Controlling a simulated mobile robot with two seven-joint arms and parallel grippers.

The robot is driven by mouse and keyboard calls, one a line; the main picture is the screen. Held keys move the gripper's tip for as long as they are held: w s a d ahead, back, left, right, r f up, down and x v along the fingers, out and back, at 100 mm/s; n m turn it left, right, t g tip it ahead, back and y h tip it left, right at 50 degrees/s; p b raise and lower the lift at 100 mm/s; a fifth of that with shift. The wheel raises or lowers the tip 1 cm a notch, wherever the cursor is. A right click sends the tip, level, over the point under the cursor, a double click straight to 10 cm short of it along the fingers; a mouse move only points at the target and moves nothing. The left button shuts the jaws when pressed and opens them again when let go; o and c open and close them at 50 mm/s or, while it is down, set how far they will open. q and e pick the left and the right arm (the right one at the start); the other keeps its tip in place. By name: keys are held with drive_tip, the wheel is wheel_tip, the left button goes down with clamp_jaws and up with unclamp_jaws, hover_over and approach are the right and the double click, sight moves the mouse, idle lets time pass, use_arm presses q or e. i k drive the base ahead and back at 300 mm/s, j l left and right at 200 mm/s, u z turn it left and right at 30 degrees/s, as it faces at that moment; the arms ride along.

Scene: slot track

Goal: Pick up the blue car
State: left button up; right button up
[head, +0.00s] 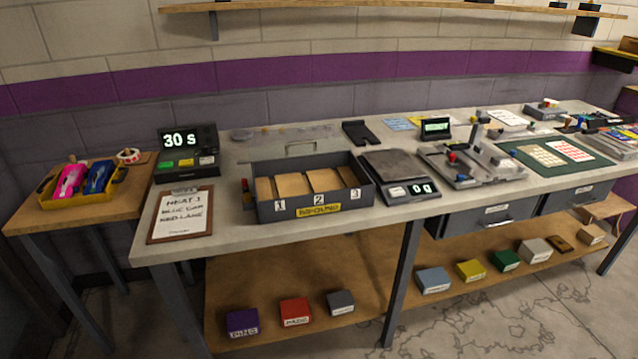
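A blue car (100,177) stands in a yellow tray (73,200) on the small wooden side table at the far left. A pink car (70,182) stands just left of it in the same tray. Both are seen from above at a distance, and their lower parts are hidden by the tray's front wall. Neither of my grippers shows in the head view.
The side table (40,218) adjoins a long grey workbench (240,208). A tape roll (130,155) lies behind the tray. A three-slot box (310,212) and scale (400,190) stand further right.

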sight(99, 178)
drive_tip(key=u, duration=1.25)
drive_tip(key=z, duration=5.1)
drive_tip(key=k+j+z, duration=0.1)
drive_tip(key=z, duration=0.25)
drive_tip(key=k+z, duration=0.1)
drive_tip(key=z, duration=0.25)
drive_tip(key=k+j+z, duration=0.1)
drive_tip(key=z, duration=0.25)
drive_tip(key=k+l+u, duration=0.1)
drive_tip(key=k+u, duration=0.15)
drive_tip(key=u, duration=0.15)
drive_tip(key=k+u, duration=0.25)
drive_tip(key=u, duration=0.15)
drive_tip(key=k+j+u, duration=0.1)
drive_tip(key=k+u, duration=0.15)
drive_tip(key=u, duration=0.15)
